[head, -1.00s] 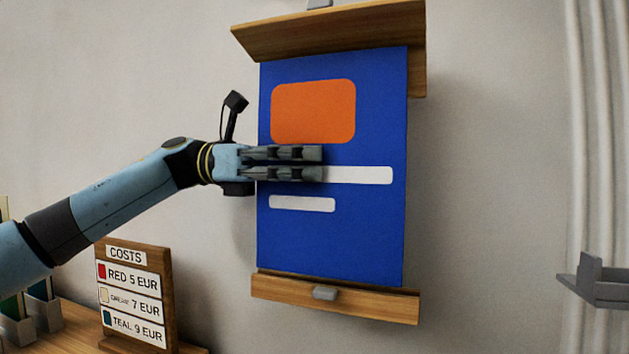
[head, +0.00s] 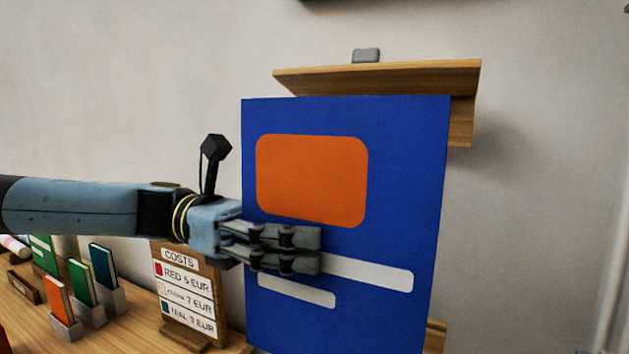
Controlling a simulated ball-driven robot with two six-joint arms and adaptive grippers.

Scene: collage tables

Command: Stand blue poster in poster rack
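The blue poster (head: 400,220), with an orange block and two white bars, stands upright in the middle of the head view. My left gripper (head: 320,250) lies across its left half, fingers close together over the white bar. The poster keeps its place against the fingers, so I take them as shut on it; the contact itself is hidden. Behind the poster is a wooden wall holder with an upper board (head: 380,75) and a lower ledge (head: 436,336). The poster covers most of the ledge, and its bottom edge is out of view. I cannot identify the poster rack. My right gripper is not in view.
At the lower left, a wooden table (head: 120,330) carries a COSTS sign (head: 185,295) and small grey stands with orange, green and teal cards (head: 103,268). The wall to the right of the holder is bare.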

